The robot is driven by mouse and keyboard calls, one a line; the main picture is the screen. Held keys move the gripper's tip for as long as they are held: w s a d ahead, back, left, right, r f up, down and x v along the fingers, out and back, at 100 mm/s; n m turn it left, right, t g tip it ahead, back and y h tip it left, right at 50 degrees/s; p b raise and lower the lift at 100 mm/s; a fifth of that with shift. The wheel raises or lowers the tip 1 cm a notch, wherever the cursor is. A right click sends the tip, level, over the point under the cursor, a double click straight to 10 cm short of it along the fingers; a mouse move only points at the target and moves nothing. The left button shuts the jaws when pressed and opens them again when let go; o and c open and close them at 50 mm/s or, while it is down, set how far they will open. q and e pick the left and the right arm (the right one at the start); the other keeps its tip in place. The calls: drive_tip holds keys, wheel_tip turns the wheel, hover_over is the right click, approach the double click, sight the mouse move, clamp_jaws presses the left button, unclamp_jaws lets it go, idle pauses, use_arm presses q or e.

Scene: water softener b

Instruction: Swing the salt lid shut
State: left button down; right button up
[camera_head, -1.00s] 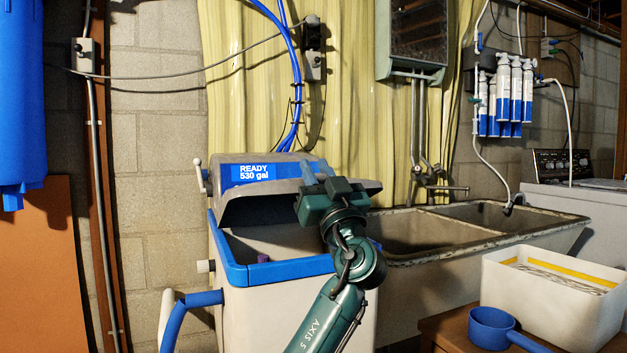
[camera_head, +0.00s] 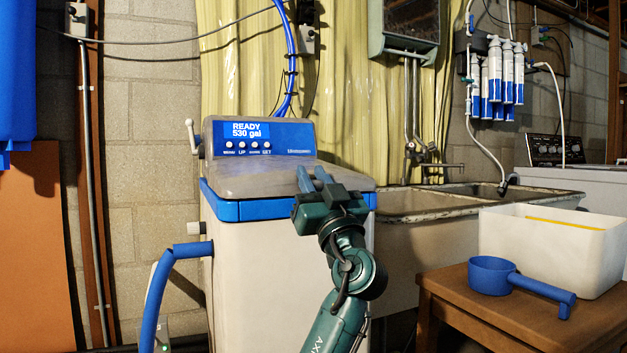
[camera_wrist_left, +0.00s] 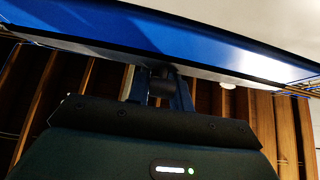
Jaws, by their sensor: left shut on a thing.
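The water softener has a white cabinet (camera_head: 275,270) with a blue rim (camera_head: 250,211) around its top. The grey salt lid (camera_head: 250,180) lies down flat over the opening, its front edge along the rim. Whether a thin gap is left there I cannot tell. My left gripper (camera_head: 314,179) is at the lid's front right, its two fingers over the lid's front edge and shut on the lid. In the left wrist view the fingers (camera_wrist_left: 158,92) close around a small dark part just below a blue band (camera_wrist_left: 180,42). My right gripper is not in view.
A display panel (camera_head: 262,139) reading READY stands behind the lid. A blue hose (camera_head: 155,290) bends at the cabinet's left. The sink (camera_head: 450,200) stands close at the right. A wooden table (camera_head: 520,312) bears a white bin (camera_head: 555,255) and a blue scoop (camera_head: 490,276).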

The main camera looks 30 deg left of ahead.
use_arm(q)
drive_tip(key=shift+d, duration=0.2)
drive_tip(key=c, duration=1.5)
unclamp_jaws()
drive_tip(key=shift+s, duration=0.1)
drive_tip(key=shift+o, duration=1.3)
drive_tip(key=shift+a, duration=0.1)
drive_tip(key=shift+f, duration=0.1)
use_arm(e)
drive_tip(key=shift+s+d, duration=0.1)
